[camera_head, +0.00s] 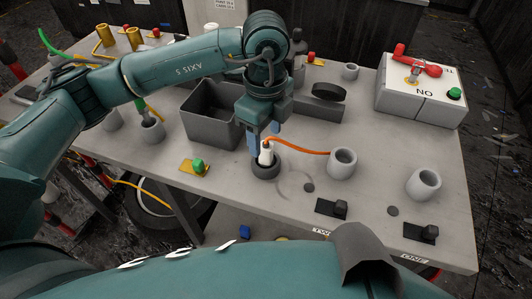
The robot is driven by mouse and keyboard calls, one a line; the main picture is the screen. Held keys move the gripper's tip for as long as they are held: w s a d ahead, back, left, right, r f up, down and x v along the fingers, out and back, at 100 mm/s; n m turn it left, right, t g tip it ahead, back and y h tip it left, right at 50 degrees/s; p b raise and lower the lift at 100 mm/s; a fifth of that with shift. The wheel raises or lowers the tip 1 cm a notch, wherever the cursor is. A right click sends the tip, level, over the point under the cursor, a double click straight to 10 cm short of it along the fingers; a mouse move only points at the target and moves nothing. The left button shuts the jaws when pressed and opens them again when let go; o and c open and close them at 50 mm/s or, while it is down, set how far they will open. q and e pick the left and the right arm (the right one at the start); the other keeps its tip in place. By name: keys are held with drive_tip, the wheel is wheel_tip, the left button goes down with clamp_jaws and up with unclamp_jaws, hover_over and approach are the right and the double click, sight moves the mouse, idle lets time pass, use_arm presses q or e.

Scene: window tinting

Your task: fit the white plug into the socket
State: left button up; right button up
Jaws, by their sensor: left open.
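The white plug (266,154) stands about upright at the middle of the table, with an orange cable (300,148) running from its top to the right. Its lower end is at the opening of a dark round socket (265,171); I cannot tell how deep it sits. My left gripper (264,141) points down from above, with its blue fingers open around or just above the plug's top. Whether the fingers touch the plug cannot be seen. My right gripper is not in view.
Grey cylindrical holders (342,163) and (423,183) stand to the right on the grey table (300,215). A dark open bin (207,115) is behind on the left. A switch box (420,95) with a red handle is at the back right. A yellow piece with a green knob (197,166) lies near the front edge.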

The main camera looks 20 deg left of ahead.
sight(266, 144)
use_arm(q)
drive_tip(key=f+p, duration=0.1)
drive_tip(key=f, duration=0.4)
drive_tip(key=shift+w, duration=0.2)
drive_tip(key=shift+c, duration=0.2)
drive_tip(key=c, duration=1)
